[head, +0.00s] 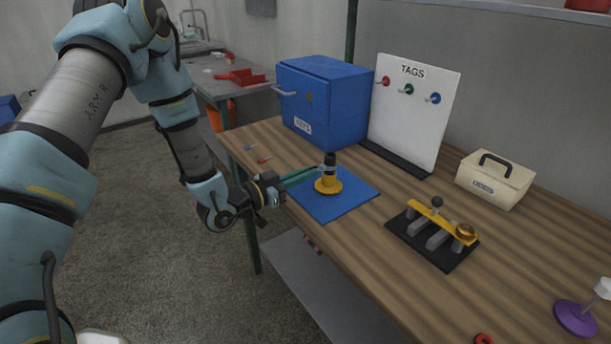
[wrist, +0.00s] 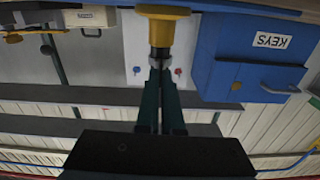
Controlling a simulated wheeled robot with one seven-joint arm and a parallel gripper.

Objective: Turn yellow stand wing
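The yellow stand (head: 328,186) stands upright on a blue mat (head: 345,205) near the table's left edge. It has a round yellow base and a dark post with a grey collar; it also shows upside down in the wrist view (wrist: 163,14). My gripper (head: 319,171) reaches in from the left, level with the collar. In the wrist view its two green fingers (wrist: 160,72) are nearly together, their tips at the grey collar, where they seem shut on the small wing. The wing itself is mostly hidden by the fingertips.
Behind the mat stand a blue key cabinet (head: 335,112) and a white tags board (head: 415,110). To the right are a black base with a yellow bar (head: 433,240), a cream box (head: 495,182) and a purple-based stand (head: 575,318). Small screwdriver-like items (head: 258,159) lie left of the mat.

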